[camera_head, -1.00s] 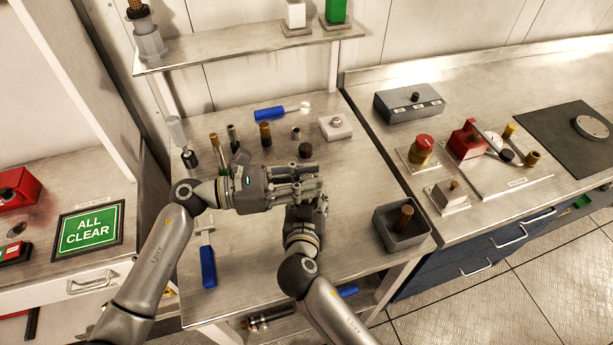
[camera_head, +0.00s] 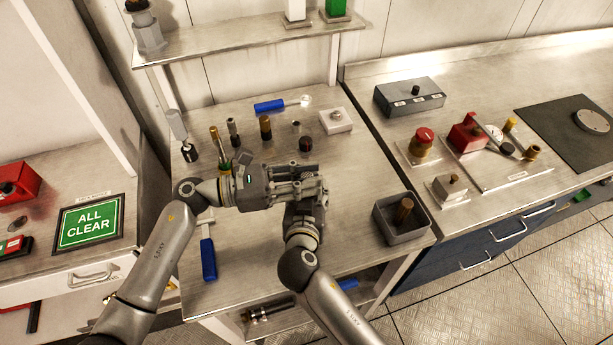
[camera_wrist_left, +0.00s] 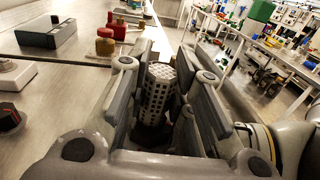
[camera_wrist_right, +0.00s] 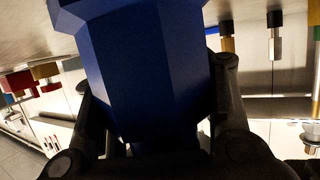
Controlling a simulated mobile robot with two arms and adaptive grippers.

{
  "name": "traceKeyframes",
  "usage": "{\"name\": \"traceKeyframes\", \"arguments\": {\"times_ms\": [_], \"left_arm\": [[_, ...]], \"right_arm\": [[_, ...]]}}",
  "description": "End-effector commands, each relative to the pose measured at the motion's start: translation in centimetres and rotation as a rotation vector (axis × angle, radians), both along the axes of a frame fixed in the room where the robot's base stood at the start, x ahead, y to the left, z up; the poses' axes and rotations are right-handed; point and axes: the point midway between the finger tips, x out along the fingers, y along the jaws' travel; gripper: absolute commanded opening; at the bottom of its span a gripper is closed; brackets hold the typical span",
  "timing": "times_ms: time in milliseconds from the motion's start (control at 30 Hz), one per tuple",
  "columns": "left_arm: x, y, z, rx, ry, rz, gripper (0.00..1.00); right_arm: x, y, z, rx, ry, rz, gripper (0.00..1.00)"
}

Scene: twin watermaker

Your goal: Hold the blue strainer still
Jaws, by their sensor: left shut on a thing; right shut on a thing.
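A grey perforated strainer cylinder (camera_wrist_left: 158,92) stands between the fingers of my left gripper in the left wrist view. My left gripper (camera_head: 312,188) is shut on it, over the table. My right gripper (camera_head: 305,205) comes from below, close against the left one. In the right wrist view its fingers are shut on a large blue faceted body (camera_wrist_right: 150,75), which seems to be the strainer's blue part. In the head view, the grippers hide most of the held thing, and I cannot see how the mesh and blue part join.
A grey bin (camera_head: 402,232) with a brown peg stands at the table's right front. A blue-handled tool (camera_head: 208,258) lies front left. Several small upright parts, a white block (camera_head: 335,121) and another blue-handled tool (camera_head: 270,106) stand or lie behind the grippers.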

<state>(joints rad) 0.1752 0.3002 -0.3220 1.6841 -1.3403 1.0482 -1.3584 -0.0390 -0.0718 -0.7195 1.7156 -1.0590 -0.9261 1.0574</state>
Motion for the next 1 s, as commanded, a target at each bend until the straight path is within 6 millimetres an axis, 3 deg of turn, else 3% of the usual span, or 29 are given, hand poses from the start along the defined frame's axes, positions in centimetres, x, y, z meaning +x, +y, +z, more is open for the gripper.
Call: {"name": "traceKeyframes", "arguments": {"times_ms": [500, 1000], "left_arm": [[0.0, 0.0, 1.9, 0.0, -0.001, -0.001, 0.04], [0.0, 0.0, 2.0, -0.001, 0.003, -0.001, 0.04]], "right_arm": [[0.0, 0.0, 0.0, 0.001, 0.001, 0.0, 0.12], [0.0, 0.0, 0.0, 0.0, 0.001, 0.0, 0.12]]}}
